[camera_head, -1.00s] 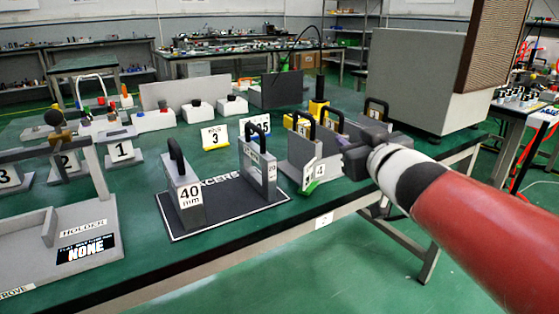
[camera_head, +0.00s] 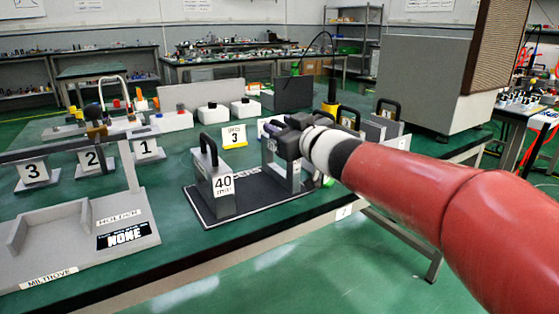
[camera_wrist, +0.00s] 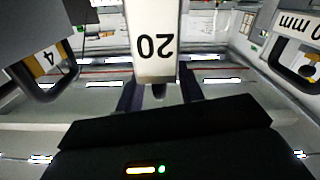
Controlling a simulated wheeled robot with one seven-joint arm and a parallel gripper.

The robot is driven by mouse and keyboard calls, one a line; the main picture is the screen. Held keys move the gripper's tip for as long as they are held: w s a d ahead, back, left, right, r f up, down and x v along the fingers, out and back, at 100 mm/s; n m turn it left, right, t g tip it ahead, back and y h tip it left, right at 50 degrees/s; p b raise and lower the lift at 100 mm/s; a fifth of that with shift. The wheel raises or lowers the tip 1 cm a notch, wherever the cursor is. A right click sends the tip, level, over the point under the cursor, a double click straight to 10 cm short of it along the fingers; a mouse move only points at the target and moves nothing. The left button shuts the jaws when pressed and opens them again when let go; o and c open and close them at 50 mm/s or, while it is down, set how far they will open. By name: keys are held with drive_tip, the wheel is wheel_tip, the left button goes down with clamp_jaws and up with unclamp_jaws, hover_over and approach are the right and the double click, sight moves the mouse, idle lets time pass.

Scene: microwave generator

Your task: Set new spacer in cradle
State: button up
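The 20 spacer (camera_head: 288,176), a grey block with a white number face, stands on the black spacer mat (camera_head: 240,206). My gripper (camera_head: 285,136) is at its top and covers its handle in the head view. In the wrist view the 20 spacer (camera_wrist: 154,45) lies ahead, with its dark handle end between my finger pads (camera_wrist: 160,92). Gaps seem to show on both sides, so the gripper looks open around it. The 40 mm spacer (camera_head: 215,180) stands on the mat's left. The grey holder cradle (camera_head: 62,235) is at left, its sign (camera_head: 124,234) reading NONE.
Numbered stands 3 (camera_head: 33,173), 2 (camera_head: 91,160) and 1 (camera_head: 147,151) are behind the holder. More handled blocks (camera_head: 385,118) stand right of my gripper, before a large grey cabinet (camera_head: 430,80). Green tabletop between holder and mat is clear.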

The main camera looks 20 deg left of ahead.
drive_tip(key=shift+c, duration=0.3)
clamp_jaws()
idle(1.0)
